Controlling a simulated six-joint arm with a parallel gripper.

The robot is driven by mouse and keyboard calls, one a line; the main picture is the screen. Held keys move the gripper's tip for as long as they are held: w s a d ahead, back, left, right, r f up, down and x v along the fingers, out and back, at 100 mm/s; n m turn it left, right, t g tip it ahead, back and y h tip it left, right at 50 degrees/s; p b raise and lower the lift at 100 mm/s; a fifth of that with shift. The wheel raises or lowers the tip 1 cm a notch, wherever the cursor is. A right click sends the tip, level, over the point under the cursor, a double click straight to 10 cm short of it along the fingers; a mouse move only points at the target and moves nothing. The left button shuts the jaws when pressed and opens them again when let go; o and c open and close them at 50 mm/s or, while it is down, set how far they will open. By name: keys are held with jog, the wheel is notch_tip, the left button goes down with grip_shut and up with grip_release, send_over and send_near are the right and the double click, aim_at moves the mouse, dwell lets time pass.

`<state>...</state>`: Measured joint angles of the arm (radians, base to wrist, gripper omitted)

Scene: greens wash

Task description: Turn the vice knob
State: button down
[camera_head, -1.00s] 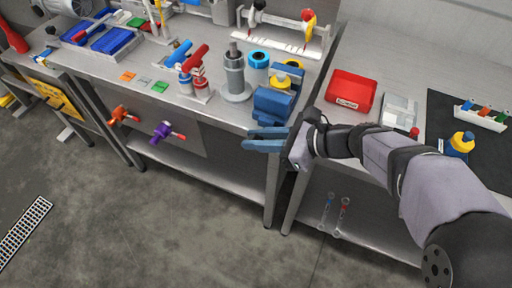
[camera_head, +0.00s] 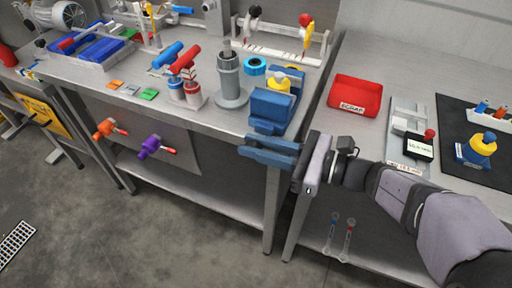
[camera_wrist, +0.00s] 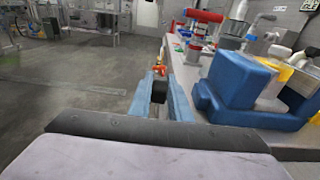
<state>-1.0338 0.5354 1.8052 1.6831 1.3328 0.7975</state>
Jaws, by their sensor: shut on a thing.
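The blue vice (camera_head: 270,108) is on the right front corner of the left bench. It also shows large and blue at the right of the wrist view (camera_wrist: 245,85). My gripper (camera_head: 245,147) has blue fingers and is just in front of and below the vice, at the bench edge. In the wrist view my fingers (camera_wrist: 159,98) are on both sides of a dark round knob (camera_wrist: 159,90), shut on it. The knob is hidden behind the fingers in the head view.
A grey cylinder stand (camera_head: 230,82), a blue tape roll (camera_head: 255,66) and red- and blue-handled tools (camera_head: 186,85) stand left of the vice. Orange (camera_head: 105,129) and purple (camera_head: 150,147) valves stick out below the bench. A red scrap bin (camera_head: 354,95) is on the right bench.

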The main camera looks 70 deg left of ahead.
jog(key=c, duration=1.6)
grip_release()
jog(key=shift+c, duration=0.2)
jog(key=v, duration=0.7)
jog(key=shift+w+d, duration=0.15)
